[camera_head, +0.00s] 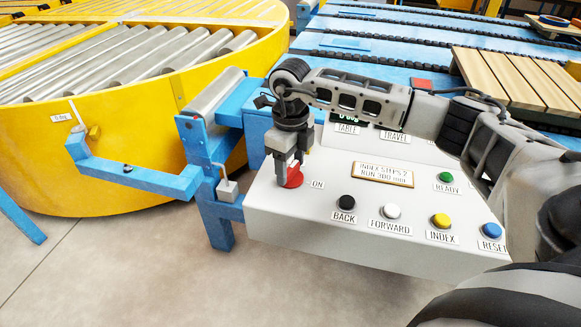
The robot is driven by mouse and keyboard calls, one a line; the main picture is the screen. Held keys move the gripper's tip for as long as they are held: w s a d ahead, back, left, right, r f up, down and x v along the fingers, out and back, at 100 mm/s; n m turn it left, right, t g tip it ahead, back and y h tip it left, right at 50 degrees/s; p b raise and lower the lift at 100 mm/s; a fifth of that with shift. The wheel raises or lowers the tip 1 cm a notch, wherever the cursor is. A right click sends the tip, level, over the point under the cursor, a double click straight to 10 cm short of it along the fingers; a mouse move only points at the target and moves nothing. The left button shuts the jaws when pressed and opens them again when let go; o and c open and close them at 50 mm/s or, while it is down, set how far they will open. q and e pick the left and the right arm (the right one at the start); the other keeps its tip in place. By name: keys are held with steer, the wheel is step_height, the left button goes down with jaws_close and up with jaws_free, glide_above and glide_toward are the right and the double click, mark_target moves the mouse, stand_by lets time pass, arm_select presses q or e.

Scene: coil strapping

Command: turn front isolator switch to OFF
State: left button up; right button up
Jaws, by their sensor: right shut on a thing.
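The front isolator switch, a red rotary knob (294,178), sits at the left end of the sloped white control panel (300,222). An "ON" label (317,185) shows just right of the knob. My right gripper (289,172) points down over the knob and is shut on it. The fingers cover part of the knob, so its exact angle cannot be told. No "OFF" label can be made out; the area behind the fingers is hidden. My left gripper is not in view.
Several push buttons line the panel, including black BACK (346,202) and white FORWARD (391,211). My right arm covers part of the displays. A blue bracket (150,178) and yellow turntable (130,165) stand left. A wooden pallet (515,80) lies back right.

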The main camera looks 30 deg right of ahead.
mark_target(291, 168)
steer(key=shift+r+n+b, duration=0.1)
steer(key=shift+n+b, duration=0.45)
steer(key=shift+n, duration=0.95)
steer(key=o, duration=1)
step_height(291, 168, up, 16)
steer(key=shift+b, duration=0.35)
